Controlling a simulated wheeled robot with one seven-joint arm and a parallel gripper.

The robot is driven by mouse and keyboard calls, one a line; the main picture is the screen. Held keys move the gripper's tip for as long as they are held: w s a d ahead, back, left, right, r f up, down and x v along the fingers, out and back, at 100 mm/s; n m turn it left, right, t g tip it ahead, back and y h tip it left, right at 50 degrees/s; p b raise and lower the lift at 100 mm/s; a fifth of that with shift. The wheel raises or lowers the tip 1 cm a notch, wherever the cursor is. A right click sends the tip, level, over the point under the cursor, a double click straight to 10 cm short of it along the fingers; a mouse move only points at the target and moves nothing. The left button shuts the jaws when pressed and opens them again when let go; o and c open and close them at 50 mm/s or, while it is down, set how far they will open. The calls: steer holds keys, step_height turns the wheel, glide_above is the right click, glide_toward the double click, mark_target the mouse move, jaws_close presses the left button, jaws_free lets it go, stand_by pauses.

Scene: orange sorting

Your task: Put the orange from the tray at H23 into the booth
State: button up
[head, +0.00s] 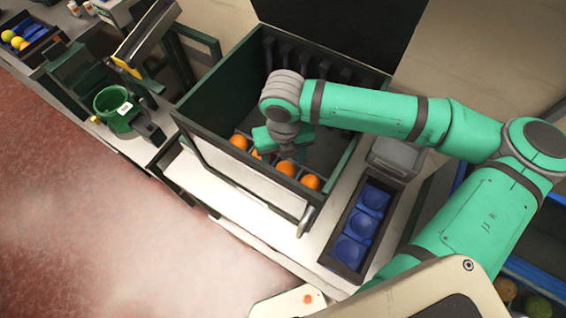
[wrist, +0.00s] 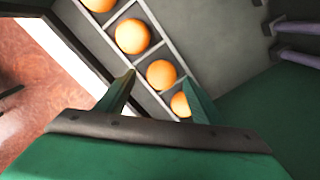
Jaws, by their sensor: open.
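The booth (head: 215,80) is a dark green open-topped box with a pale front panel. Several oranges lie in a row of divided compartments along its front inside edge, including one at the left (head: 239,142) and one at the right (head: 311,182). My gripper (head: 277,152) is inside the booth, low over this row. In the wrist view my gripper (wrist: 159,76) is open, with one orange (wrist: 161,74) showing between its fingertips; I cannot tell whether they touch it. Another orange (wrist: 180,104) is partly hidden by the right finger. A dark tray (head: 328,262) with blue cups stands right of the booth, its cups empty. No H23 label is readable.
A grey container (head: 392,158) stands behind the blue-cup tray. A green cup-like holder (head: 113,104) and a screen on a stand (head: 147,40) are left of the booth. Another tray with fruit (head: 22,38) is far left. The booth walls surround my gripper closely.

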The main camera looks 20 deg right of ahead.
mark_target(285, 167)
step_height(285, 167, up, 9)
steer(key=shift+d, duration=0.15)
steer(key=shift+s, duration=0.15)
stand_by(0.5)
